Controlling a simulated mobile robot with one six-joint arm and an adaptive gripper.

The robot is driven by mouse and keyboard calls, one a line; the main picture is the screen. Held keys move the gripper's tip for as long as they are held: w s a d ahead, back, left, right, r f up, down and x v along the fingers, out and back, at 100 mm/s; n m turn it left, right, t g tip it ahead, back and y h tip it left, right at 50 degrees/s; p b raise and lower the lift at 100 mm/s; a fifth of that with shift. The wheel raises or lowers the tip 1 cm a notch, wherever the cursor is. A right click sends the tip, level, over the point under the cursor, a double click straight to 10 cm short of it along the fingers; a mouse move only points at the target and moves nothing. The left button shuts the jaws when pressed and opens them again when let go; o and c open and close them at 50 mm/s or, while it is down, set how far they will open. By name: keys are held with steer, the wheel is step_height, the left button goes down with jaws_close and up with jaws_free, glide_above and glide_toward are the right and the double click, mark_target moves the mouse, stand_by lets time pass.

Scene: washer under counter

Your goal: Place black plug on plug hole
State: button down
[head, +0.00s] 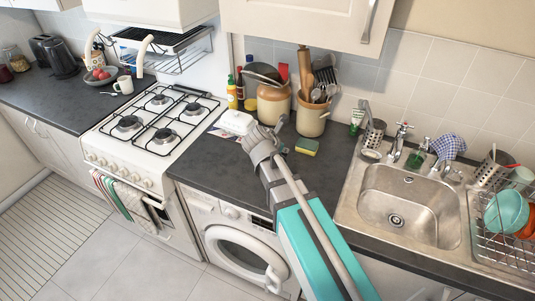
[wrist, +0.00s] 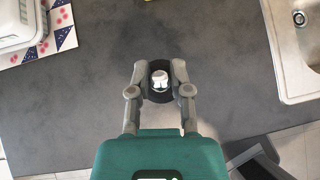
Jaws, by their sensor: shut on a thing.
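My gripper (wrist: 161,68) is shut on the black plug (wrist: 160,96), a dark round piece with a bright metal centre between the two fingers in the wrist view. In the head view my gripper (head: 272,133) is over the counter, left of the sink, and the plug cannot be made out there. The plug hole (head: 396,219) is a round metal drain in the floor of the steel sink (head: 425,200), and it is uncovered. The sink's edge (wrist: 279,50) shows at the right of the wrist view, with the gripper apart from it.
A sponge (head: 307,146), a utensil pot (head: 312,118) and a white butter dish (head: 237,122) stand on the counter near my gripper. A tap (head: 398,143) rises behind the basin. A dish rack (head: 505,225) stands right of it. The basin is empty.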

steer(key=shift+w+a, duration=0.1)
steer(key=shift+a, duration=0.6)
steer(key=w+a+f+b, duration=0.1)
steer(key=w+f+b, duration=0.2)
steer(key=w, duration=0.1)
steer(key=w+a+f+b, duration=0.1)
steer(key=w+f+b, duration=0.2)
steer(key=w, duration=0.1)
steer(key=w+a+f+b, duration=0.1)
steer(key=w+f+b, duration=0.2)
steer(key=w, duration=0.1)
steer(key=shift+w+a, duration=0.35)
steer(key=shift+w+a+f+b, duration=0.1)
steer(key=shift+w+f+b, duration=0.3)
steer(key=shift+f+b, duration=1.6)
